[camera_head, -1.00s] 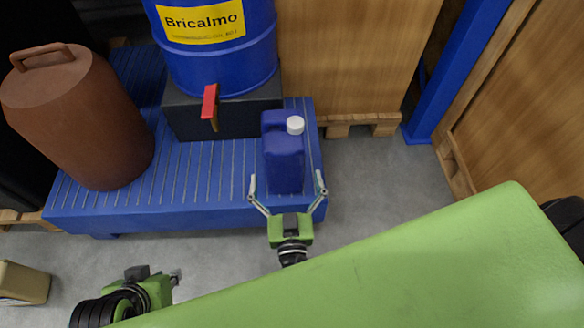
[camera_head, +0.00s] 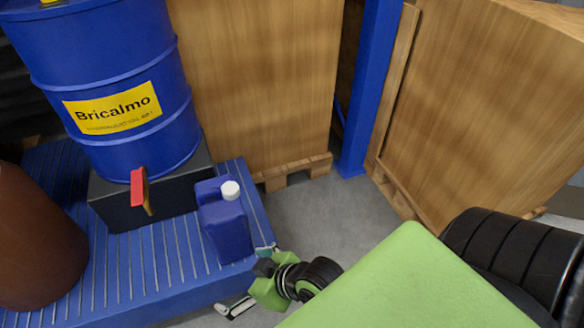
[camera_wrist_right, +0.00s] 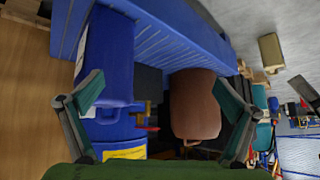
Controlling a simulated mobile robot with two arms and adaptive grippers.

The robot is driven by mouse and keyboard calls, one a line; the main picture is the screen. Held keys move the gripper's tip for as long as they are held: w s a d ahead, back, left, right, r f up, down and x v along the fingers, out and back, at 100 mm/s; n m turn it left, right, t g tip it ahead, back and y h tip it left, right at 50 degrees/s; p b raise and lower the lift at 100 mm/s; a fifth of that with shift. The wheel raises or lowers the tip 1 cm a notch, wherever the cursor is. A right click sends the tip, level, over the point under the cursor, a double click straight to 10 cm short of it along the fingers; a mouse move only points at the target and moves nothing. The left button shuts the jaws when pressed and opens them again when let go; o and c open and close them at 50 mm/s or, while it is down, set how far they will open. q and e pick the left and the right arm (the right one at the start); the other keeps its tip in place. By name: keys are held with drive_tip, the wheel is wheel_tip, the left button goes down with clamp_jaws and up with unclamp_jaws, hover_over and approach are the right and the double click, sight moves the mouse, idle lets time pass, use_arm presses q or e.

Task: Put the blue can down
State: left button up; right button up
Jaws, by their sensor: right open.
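The blue can (camera_head: 226,228), a jerrycan with a white cap, stands upright on the ribbed blue platform (camera_head: 160,262) near its right edge. My right gripper (camera_head: 250,279) is open and empty at the platform's front right edge, in front of the can. One finger shows near the can's lower right corner; I cannot tell if it touches. In the right wrist view, the spread fingers of the gripper (camera_wrist_right: 152,117) frame the scene, and the can (camera_wrist_right: 106,60) appears inverted at left between them and the drum. My left gripper is out of view.
A blue drum (camera_head: 110,85) with a yellow label and red tap (camera_head: 138,187) rests on a black block (camera_head: 115,207) behind the can. A brown container (camera_head: 35,240) stands at left. Wooden crates (camera_head: 255,90) and a blue post (camera_head: 367,90) stand behind. Grey floor (camera_head: 310,215) is clear at right.

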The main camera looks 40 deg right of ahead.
drive_tip(key=s+d+m+g+h, duration=0.2)
drive_tip(key=s+d, duration=0.4)
drive_tip(key=d, duration=0.3)
drive_tip(key=shift+s+d+f+g+h, duration=0.15)
drive_tip(key=shift+s+f+g+h, duration=0.2)
drive_tip(key=shift+h, duration=0.45)
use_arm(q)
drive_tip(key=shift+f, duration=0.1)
use_arm(e)
drive_tip(key=shift+w+r, duration=0.1)
drive_tip(key=shift+r, duration=0.05)
